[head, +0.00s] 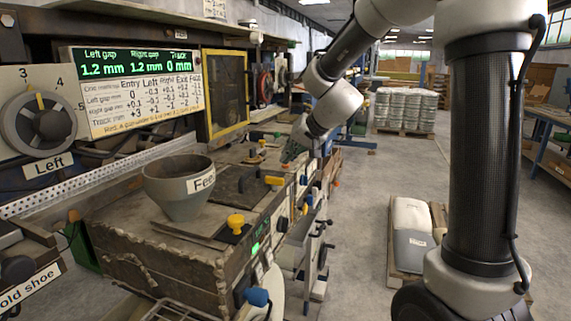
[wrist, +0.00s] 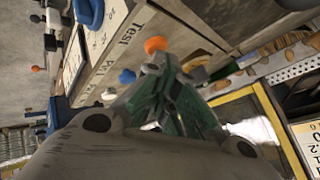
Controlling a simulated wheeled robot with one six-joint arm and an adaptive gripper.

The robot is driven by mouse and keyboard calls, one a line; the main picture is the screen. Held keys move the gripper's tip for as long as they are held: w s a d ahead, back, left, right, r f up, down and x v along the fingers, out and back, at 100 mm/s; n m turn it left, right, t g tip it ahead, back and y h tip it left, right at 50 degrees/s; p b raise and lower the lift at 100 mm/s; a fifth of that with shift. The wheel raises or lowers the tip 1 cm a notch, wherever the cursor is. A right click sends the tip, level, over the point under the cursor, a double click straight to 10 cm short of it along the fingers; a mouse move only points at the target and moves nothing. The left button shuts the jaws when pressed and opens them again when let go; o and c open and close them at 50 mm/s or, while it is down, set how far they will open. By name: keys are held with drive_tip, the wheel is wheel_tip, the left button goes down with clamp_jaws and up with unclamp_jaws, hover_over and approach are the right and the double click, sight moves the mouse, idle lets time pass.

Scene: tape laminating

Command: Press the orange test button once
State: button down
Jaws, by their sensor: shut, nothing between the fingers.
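The round orange test button (wrist: 155,44) sits beside the printed word "Test" on the machine's front panel in the wrist view. My gripper (wrist: 158,64), with green fingers, is shut and empty. Its tips are just short of the button in the picture; I cannot tell whether they touch it. In the head view my gripper (head: 288,158) is over the far end of the machine's front edge, where I cannot make out the button clearly.
A grey feed funnel (head: 180,187) and a yellow knob (head: 236,223) stand on the machine top. A yellow-framed window (head: 225,92) is behind. The display (head: 130,63) reads 1.2 mm, 1.2 mm and 0 mm. Floor at right has pallets.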

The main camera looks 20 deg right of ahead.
idle(0.5)
drive_tip(key=shift+r, duration=0.9)
wheel_tip(320, 180, up, 5)
idle(0.7)
